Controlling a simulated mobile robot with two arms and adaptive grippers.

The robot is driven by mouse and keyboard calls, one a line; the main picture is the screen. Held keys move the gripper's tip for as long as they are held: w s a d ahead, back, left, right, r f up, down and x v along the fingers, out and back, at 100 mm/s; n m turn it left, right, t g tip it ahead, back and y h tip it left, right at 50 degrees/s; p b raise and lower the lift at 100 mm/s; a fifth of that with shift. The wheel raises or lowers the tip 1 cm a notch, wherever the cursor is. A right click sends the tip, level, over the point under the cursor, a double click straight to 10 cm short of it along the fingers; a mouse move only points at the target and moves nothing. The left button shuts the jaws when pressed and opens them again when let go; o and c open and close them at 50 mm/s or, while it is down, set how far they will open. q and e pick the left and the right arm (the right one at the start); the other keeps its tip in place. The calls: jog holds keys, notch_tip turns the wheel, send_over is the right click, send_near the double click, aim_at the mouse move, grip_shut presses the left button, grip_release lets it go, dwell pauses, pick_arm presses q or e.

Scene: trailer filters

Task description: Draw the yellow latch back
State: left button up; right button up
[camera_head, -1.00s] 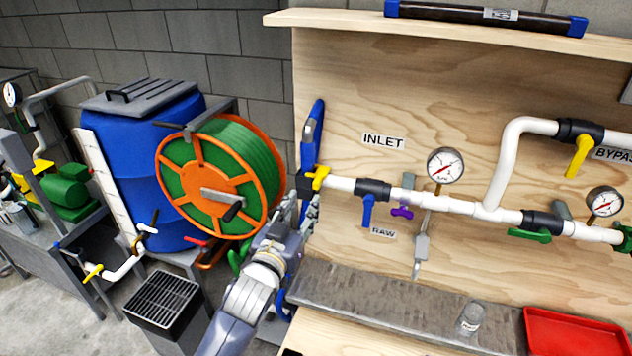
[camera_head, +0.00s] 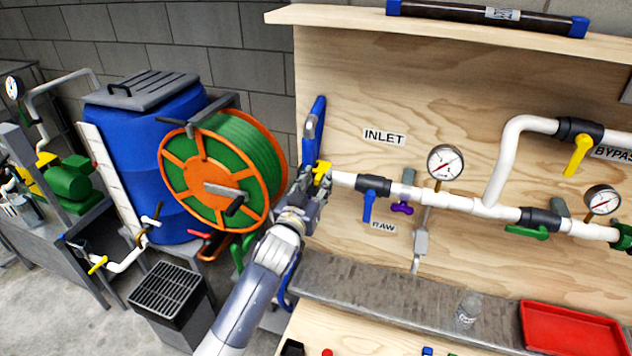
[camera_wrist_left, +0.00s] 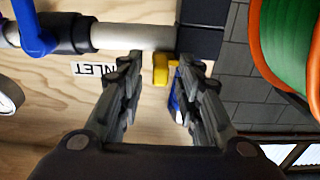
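The yellow latch (camera_head: 321,171) is at the left end of the white inlet pipe, beside the blue upright part (camera_head: 314,130) on the board's left edge. My left gripper (camera_head: 310,188) is right at the latch in the head view. In the left wrist view, the gripper (camera_wrist_left: 160,68) is open, its two fingers apart. The yellow latch (camera_wrist_left: 161,72) shows between the fingertips, nearer the right finger. I cannot tell whether either finger touches it. My right gripper is not in view.
The white pipe (camera_head: 343,179) with a blue valve handle (camera_head: 368,206) runs right from the latch. An orange and green hose reel (camera_head: 222,172) stands close on the left. A grey ledge (camera_head: 385,287) lies below. A red tray (camera_head: 572,327) is at the right.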

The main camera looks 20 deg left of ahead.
pick_arm(q)
grip_shut()
jog(key=shift+s+d, duration=0.1)
jog(key=shift+d, duration=1.1)
jog(key=shift+o, duration=1.1)
grip_release()
jog(key=shift+d, duration=0.2)
jog(key=shift+a, duration=0.1)
jog(key=s, duration=1.2)
jog(key=shift+a, duration=0.15)
